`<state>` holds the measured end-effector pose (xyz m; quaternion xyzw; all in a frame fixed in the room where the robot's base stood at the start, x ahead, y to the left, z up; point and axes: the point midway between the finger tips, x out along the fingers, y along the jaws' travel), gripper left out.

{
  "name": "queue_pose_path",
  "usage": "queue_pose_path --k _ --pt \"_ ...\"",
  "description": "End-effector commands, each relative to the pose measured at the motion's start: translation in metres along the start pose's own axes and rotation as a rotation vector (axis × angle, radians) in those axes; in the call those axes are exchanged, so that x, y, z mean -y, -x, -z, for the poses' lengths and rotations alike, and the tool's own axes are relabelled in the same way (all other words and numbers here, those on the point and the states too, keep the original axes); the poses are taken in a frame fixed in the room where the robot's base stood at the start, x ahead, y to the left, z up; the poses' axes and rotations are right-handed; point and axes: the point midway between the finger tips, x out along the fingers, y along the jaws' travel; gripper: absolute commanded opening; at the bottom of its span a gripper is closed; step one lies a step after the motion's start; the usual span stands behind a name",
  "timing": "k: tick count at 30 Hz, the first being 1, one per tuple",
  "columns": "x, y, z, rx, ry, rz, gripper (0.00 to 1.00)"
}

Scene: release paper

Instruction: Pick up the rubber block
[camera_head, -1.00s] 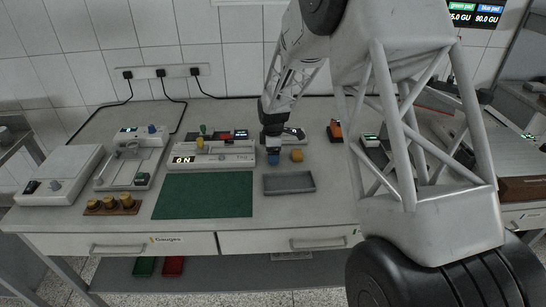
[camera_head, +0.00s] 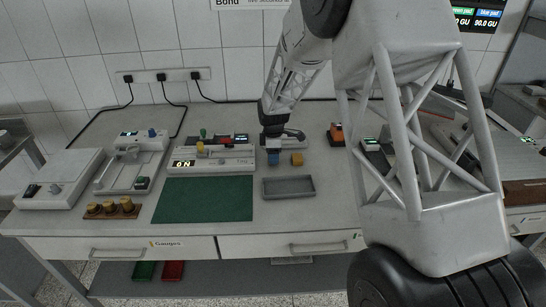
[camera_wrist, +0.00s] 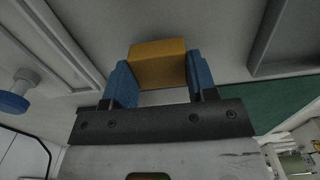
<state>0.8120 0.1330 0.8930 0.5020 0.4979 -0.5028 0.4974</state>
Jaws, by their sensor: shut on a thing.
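In the wrist view a yellow-orange block (camera_wrist: 157,65) sits between the blue finger pads of my gripper (camera_wrist: 160,82), and the gripper is shut on it. I cannot tell from looks which is rubber.
A grey tray (camera_head: 288,195) lies in front of the gripper, with a green mat (camera_head: 203,199) to its left. A device with a lit display (camera_head: 212,161) stands left. An orange-topped object (camera_head: 336,133) is right. A blue knob (camera_wrist: 13,103) shows in the wrist view.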

Motion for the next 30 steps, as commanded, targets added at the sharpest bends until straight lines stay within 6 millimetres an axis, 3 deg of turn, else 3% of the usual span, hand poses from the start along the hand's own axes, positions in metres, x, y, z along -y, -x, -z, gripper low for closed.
queue_pose_path --k 5,8,30 --pt "0.000 0.024 0.000 -0.001 0.000 -0.004 0.29" --pt "0.011 0.025 -0.002 0.000 0.000 -0.001 0.29" --pt "0.123 0.035 -0.021 0.000 0.000 -0.001 0.29"
